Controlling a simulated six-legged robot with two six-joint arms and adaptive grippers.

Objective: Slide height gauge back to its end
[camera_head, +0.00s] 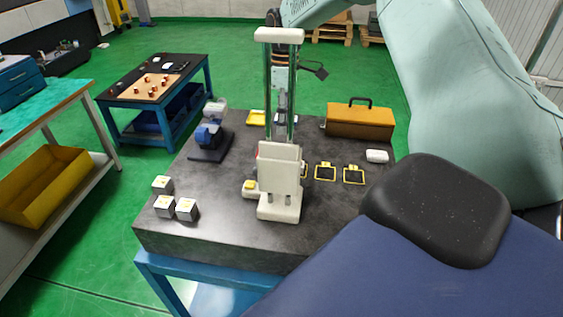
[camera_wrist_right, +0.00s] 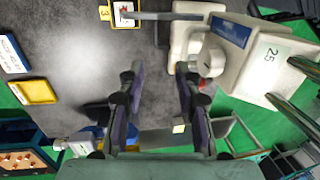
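The height gauge (camera_head: 279,190) is a cream-white body with two upright metal posts and a cream top bar. It stands upright near the middle of the dark granite table (camera_head: 230,225). In the right wrist view the height gauge (camera_wrist_right: 205,60) is at the upper right, beside my right gripper's fingers. My right gripper (camera_wrist_right: 158,70) is open, with nothing between its fingertips; whether a finger touches the gauge I cannot tell. In the head view the right gripper (camera_head: 282,100) is behind the gauge's posts and partly hidden by them. My left gripper is not in view.
White blocks (camera_head: 186,208) stand at the table's front left. A blue device (camera_head: 208,137) is behind them. Yellow-framed squares (camera_head: 325,172) lie right of the gauge, near a white object (camera_head: 377,156). An orange toolbox (camera_head: 360,120) stands at the back right. The front middle is clear.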

